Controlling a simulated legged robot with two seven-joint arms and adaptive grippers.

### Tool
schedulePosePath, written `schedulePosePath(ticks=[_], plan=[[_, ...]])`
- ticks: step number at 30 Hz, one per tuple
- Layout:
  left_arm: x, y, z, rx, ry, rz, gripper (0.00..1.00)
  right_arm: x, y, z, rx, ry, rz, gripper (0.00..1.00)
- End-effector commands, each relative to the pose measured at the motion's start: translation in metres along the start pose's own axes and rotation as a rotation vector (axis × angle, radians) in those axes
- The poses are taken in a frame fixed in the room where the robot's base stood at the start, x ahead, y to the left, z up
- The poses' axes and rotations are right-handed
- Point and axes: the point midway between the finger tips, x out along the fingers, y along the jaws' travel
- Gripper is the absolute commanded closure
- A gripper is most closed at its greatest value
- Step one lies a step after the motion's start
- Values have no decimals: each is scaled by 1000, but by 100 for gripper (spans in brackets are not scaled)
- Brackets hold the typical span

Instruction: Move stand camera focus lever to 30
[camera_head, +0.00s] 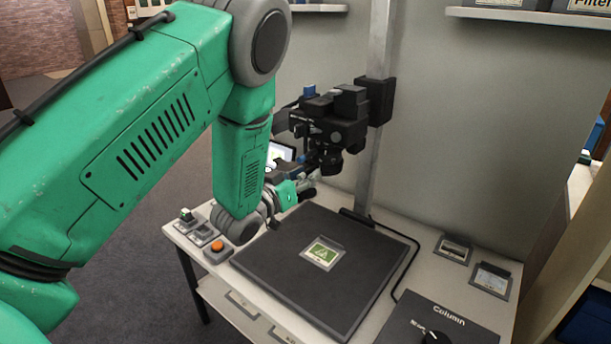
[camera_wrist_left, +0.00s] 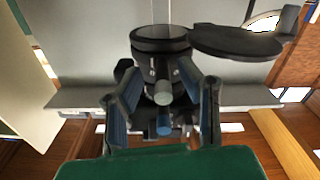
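The black stand camera (camera_head: 340,118) is mounted on the grey column, its lens (camera_head: 332,158) pointing down. My left gripper (camera_head: 310,178) is beside and just below the lens, partly hidden by my arm. In the left wrist view, the two fingers of my left gripper (camera_wrist_left: 162,100) stand apart on either side of the lens barrel (camera_wrist_left: 158,62). A short grey lever-like knob (camera_wrist_left: 163,93) and a blue-tipped one (camera_wrist_left: 164,125) show between the fingers. Contact with them cannot be told. I cannot read the scale or tell which is the focus lever. My right gripper is not in view.
The black copy board (camera_head: 290,272) carries a small green-and-white card (camera_head: 322,254). An orange button (camera_head: 217,247) is at the table's left. A column control box (camera_head: 440,325) is at the front right. The upright column (camera_head: 372,170) stands close behind the camera.

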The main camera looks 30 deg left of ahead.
Motion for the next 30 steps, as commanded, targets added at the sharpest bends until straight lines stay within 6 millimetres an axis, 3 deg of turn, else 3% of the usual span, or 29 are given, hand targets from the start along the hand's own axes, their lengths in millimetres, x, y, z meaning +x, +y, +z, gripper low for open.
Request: schedulePosePath(ticks=[5,8,30], plan=[[0,-2,1,-1,0,-1,68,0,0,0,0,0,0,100],[0,-3,1,-1,0,-1,99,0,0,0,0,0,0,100],[-1,1,2,-2,6,-44,100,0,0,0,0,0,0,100]])
